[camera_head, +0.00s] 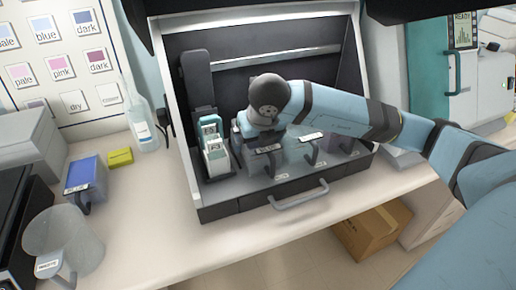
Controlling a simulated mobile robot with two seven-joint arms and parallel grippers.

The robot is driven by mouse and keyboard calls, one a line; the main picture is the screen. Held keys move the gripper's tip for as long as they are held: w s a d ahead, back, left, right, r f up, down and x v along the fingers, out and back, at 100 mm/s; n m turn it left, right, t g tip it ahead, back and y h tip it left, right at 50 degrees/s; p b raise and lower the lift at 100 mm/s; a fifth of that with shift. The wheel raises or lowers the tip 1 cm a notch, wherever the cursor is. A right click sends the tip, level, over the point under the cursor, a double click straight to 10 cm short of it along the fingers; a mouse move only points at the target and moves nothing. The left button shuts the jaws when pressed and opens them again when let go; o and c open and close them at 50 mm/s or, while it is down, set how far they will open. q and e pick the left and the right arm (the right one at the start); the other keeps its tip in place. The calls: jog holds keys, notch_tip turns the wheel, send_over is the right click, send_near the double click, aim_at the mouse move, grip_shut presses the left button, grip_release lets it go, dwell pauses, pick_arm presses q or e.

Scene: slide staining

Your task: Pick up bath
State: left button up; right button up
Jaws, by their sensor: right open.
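Several baths with handles stand in the dark hood. One clear bath with a dark label (268,162) is just below and in front of my right gripper (244,128). Another bath with a white label (311,152) stands to its right, and more beyond it are partly hidden by my arm. My left gripper is out of view.
A white slide holder (215,158) stands in the hood left of my gripper. The hood has a front handle (300,195). A clear jug (62,245), yellow block (120,157) and bottle (142,128) stand at left. The bench front (170,235) is clear.

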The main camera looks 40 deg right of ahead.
dwell(0.4)
jog(key=c, duration=1.1)
jog(key=shift+o, duration=0.2)
jog(key=shift+r, duration=0.1)
jog(key=shift+r+p, duration=0.45)
jog(key=shift+p, duration=0.3)
notch_tip(320, 180, up, 9)
jog(key=shift+r, duration=0.2)
